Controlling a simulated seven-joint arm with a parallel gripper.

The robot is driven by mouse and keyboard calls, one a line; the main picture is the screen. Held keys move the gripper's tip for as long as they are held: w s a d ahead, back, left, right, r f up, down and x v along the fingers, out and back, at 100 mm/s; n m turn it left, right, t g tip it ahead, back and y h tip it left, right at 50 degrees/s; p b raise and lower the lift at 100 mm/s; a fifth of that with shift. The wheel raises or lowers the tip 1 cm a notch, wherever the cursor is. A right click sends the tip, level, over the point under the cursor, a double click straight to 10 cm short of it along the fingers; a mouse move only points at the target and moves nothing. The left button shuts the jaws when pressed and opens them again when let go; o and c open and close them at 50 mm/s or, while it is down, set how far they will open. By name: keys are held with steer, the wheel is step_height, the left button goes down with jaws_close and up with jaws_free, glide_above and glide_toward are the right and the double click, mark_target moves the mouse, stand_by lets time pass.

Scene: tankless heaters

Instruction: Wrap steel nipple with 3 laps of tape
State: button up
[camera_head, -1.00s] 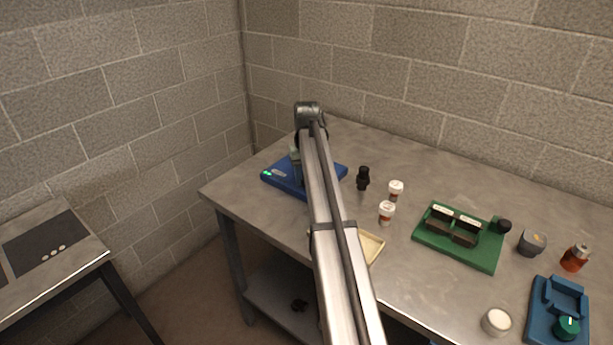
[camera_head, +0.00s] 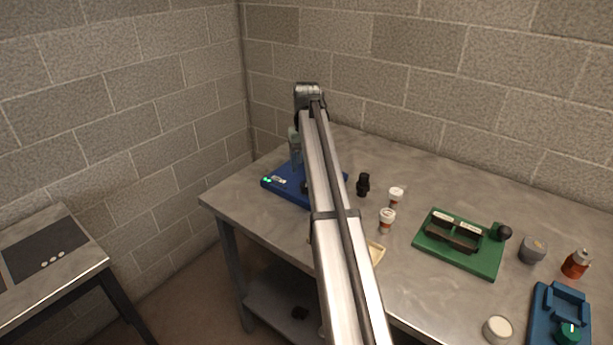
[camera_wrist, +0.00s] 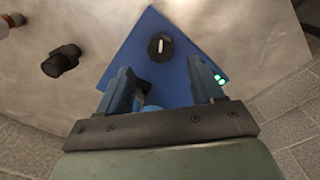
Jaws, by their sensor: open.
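The blue station (camera_head: 277,184) sits at the table's left back corner, with green lights on its left end. In the wrist view the station (camera_wrist: 185,92) has a black knob with a white mark. My gripper (camera_wrist: 163,88) is open above it, with one finger to either side of small blue parts (camera_wrist: 146,101) on the station. I see nothing held. In the head view my arm covers much of the station and the fingertips. I cannot make out a steel nipple or tape for certain; they may be hidden behind my arm or gripper.
A black fitting (camera_head: 363,185) and two white-capped containers (camera_head: 396,195) (camera_head: 387,220) stand right of the station. Farther right are a green fixture (camera_head: 452,256), a grey block (camera_head: 533,250), an orange bottle (camera_head: 575,263) and a blue fixture (camera_head: 545,305).

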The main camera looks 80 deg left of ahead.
step_height(320, 180, up, 6)
steer(key=shift+r, duration=0.25)
steer(key=shift+w, duration=0.1)
stand_by(0.5)
